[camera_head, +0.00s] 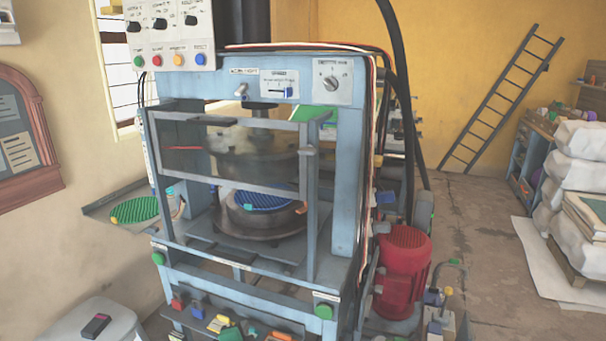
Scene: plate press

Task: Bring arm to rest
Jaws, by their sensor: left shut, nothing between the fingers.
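I see no arm or gripper of mine that I can make out in the head view. The blue-grey plate press (345,185) stands in the middle. Its clear front guard (237,159) with a grey frame covers the upper part of the opening. Behind it, a round dark upper plate (250,140) hangs above a round lower plate (262,218). A blue ribbed disc (257,200) lies on the lower plate. A green ribbed disc (135,210) lies on a side tray (100,211) left of the press.
A control box (170,35) with knobs and coloured buttons is at the upper left. A red motor (402,270) stands right of the press. A grey stool (75,325) is at the lower left. White sacks (580,150) are stacked at the right. Open floor (480,240) lies between.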

